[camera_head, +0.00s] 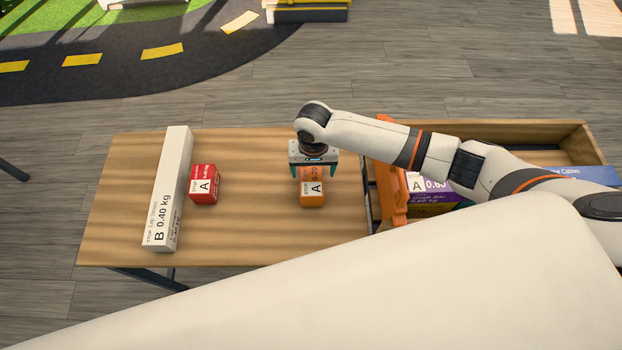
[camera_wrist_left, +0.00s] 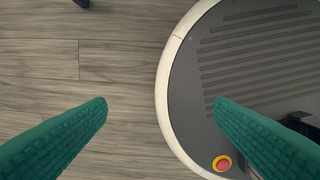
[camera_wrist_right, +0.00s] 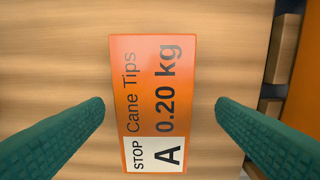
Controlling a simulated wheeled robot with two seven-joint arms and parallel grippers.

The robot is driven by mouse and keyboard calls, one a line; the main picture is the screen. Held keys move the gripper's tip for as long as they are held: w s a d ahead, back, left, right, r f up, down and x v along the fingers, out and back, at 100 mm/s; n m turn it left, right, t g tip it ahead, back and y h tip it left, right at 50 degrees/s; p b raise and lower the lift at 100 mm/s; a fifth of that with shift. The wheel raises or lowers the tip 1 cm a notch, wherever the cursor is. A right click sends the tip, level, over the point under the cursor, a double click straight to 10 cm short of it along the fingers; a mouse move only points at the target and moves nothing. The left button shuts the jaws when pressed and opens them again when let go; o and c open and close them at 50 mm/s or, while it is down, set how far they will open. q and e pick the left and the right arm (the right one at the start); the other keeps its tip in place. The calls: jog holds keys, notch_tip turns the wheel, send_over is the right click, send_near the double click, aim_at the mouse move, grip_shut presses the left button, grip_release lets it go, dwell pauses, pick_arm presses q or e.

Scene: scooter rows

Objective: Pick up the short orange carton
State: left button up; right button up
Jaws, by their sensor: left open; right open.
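The short orange carton (camera_head: 312,190) stands on the wooden table, right of its middle. In the right wrist view its labelled top (camera_wrist_right: 153,85) reads "Cane Tips 0.20 kg" and "STOP A". My right gripper (camera_head: 315,174) is open above the carton. In the right wrist view its green fingers (camera_wrist_right: 160,108) lie on either side of the carton, with gaps on both sides. I cannot tell how high they are above it. My left gripper (camera_wrist_left: 160,105) is open and empty over the floor and my base.
A long white carton (camera_head: 168,190) and a red carton (camera_head: 204,184) stand left on the table (camera_head: 250,228). At right, an open wooden box (camera_head: 480,131) with an orange edge piece (camera_head: 389,190) holds a purple carton (camera_head: 432,197) and a blue one (camera_head: 575,174). Table space between red and orange cartons is clear.

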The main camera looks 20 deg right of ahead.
aim_at(311, 176)
jog(key=f, duration=0.5)
jog(key=shift+s+a+f, duration=0.1)
jog(key=shift+s+a, duration=0.1)
jog(key=shift+a, duration=0.15)
jog(key=shift+c, duration=0.3)
jog(key=c, duration=1.1)
